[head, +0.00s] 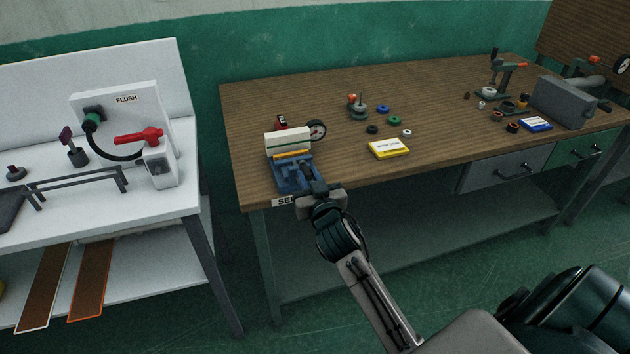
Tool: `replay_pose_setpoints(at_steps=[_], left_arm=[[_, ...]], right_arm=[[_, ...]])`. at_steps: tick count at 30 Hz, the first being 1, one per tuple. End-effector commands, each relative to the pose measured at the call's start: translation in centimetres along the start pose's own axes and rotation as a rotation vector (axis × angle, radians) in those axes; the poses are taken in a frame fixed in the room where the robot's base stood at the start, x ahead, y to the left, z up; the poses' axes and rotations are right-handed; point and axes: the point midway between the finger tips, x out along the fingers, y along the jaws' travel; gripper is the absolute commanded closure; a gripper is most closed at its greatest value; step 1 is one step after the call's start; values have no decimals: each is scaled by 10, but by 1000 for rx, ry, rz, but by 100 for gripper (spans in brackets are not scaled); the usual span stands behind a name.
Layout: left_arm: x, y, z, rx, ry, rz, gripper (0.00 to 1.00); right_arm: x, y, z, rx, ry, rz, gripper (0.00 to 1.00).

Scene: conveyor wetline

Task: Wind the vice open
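The blue vice (292,180) stands at the left front corner of the wooden bench. A white block with a dark stripe (288,141) stands upright at its back, with a yellow-orange strip below it; I cannot tell whether the jaws grip it. My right gripper (312,188) is at the vice's front right end, touching or very close to it. The gripper hides that end, so no handle shows clearly and I cannot tell whether its fingers are open or shut. My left gripper is out of view.
A round gauge (316,129) stands just behind the vice. A yellow box (388,149) and several small rings lie to its right. A white flush station (118,118) stands at left, across a gap.

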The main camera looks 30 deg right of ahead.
Motion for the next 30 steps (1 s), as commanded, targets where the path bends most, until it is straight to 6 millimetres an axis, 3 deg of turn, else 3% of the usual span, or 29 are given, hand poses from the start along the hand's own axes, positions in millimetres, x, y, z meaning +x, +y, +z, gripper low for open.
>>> replay_pose_setpoints(at_steps=[1,3,13,30], left_arm=[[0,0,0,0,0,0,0],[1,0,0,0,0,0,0],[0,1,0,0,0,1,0],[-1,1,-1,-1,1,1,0]], right_arm=[[0,1,1,-1,0,0,70],[0,1,1,-1,0,0,58],[-3,1,1,-2,-1,0,58],[-59,1,1,-1,-2,1,58]])
